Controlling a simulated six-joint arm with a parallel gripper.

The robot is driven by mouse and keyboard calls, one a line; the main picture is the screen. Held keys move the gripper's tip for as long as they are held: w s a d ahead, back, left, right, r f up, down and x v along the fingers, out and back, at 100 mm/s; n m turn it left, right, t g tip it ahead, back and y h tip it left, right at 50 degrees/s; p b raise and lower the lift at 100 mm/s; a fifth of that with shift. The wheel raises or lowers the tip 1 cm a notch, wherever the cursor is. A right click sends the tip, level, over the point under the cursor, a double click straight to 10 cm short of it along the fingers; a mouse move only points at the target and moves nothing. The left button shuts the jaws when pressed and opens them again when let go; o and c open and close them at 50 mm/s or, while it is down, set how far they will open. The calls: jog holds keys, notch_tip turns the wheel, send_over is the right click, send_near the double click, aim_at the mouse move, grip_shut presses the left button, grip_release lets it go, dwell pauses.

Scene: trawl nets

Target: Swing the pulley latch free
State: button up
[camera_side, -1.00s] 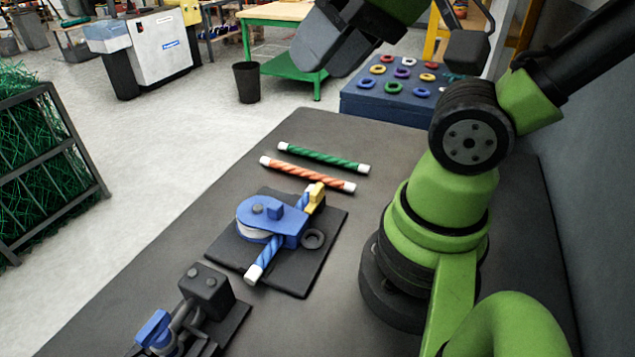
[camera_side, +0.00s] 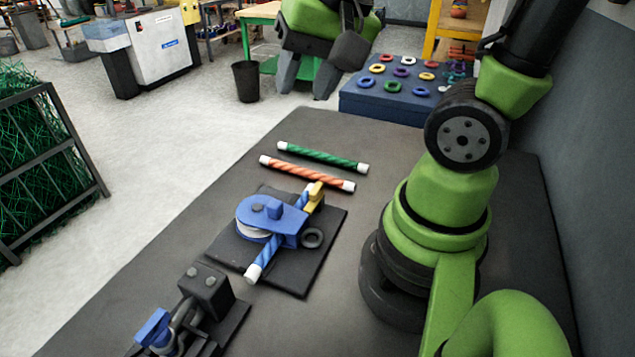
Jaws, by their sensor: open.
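The blue pulley block (camera_side: 285,222), with a pale wheel, sits on a dark square plate (camera_side: 292,278) on the bench. A blue striped rope piece (camera_side: 268,257) with a white end runs through it at a slant. A small yellow part (camera_side: 315,196) stands at the block's far right end; I cannot tell whether it or the raised blue tab (camera_side: 275,212) is the latch.
An orange rope piece (camera_side: 305,173) and a green one (camera_side: 322,157) lie behind the pulley. A dark clamp-like fixture with a blue handle (camera_side: 152,329) stands at the front left. A blue board with coloured rings (camera_side: 365,107) is at the back. The bench left of the pulley is bare.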

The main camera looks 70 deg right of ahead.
aim_at(318, 185)
jog(key=shift+w+d+f+m+g, duration=0.2)
jog(key=shift+d+f+m+g, duration=0.8)
jog(key=shift+f, duration=2.55)
jog(key=shift+w+d+f+m+g, duration=0.35)
jog(key=shift+d+f+m, duration=1.1)
jog(key=shift+f, duration=2.1)
jog(key=shift+w+d+f+m+g, duration=0.1)
jog(key=shift+d+f+m+g, duration=1.15)
jog(key=shift+f, duration=2.3)
jog(key=shift+a+m+t, duration=0.4)
jog(key=shift+a, duration=0.1)
jog(key=shift+c, duration=0.4)
grip_shut()
